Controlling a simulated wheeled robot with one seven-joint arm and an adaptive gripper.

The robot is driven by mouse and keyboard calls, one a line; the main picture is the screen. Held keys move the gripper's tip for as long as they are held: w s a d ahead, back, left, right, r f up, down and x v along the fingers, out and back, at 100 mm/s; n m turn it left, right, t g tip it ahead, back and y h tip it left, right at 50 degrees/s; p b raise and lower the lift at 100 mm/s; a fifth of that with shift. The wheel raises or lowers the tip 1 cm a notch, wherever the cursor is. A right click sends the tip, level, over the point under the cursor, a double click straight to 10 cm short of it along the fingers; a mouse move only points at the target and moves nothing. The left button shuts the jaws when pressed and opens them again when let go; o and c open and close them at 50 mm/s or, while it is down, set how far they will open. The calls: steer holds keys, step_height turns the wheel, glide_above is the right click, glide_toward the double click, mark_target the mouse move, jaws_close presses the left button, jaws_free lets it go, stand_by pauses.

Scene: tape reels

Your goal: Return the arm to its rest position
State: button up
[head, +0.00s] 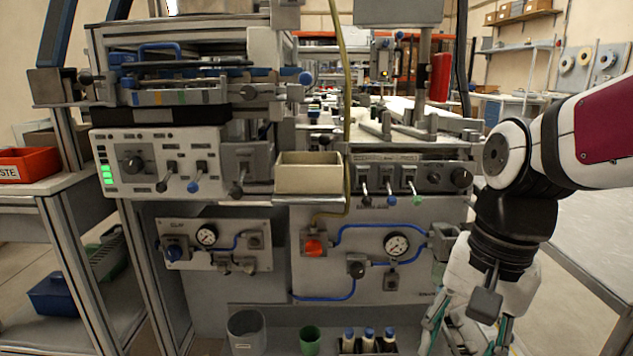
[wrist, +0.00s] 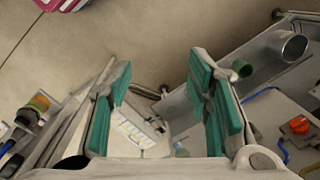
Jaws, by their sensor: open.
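My arm shows at the right of the head view, bent downward, white with a dark red panel and a black wrist joint. My gripper (head: 468,340) hangs at the lower right of that view, and its tips are partly cut off by the bottom edge. In the wrist view my gripper (wrist: 163,95) has its two green-padded fingers spread wide apart, with nothing held between them. The floor and part of the machine's lower side show past the fingers.
A machine with a control panel (head: 160,165), gauges and blue hoses fills the middle. A beige bin (head: 308,173) sits on its front. A grey cup (head: 246,332), a green cup (head: 310,339) and bottles stand below. A red bin (head: 28,164) is at left.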

steer(key=s+d+n+h, duration=0.1)
steer(key=s+n, duration=0.6)
steer(key=s, duration=1)
step_height(320, 180, up, 33)
steer(key=t+p, duration=0.4)
steer(key=p, duration=2.6)
steer(key=shift+w+d, duration=0.3)
steer(key=shift+d, duration=0.1)
steer(key=shift+r, duration=0.1)
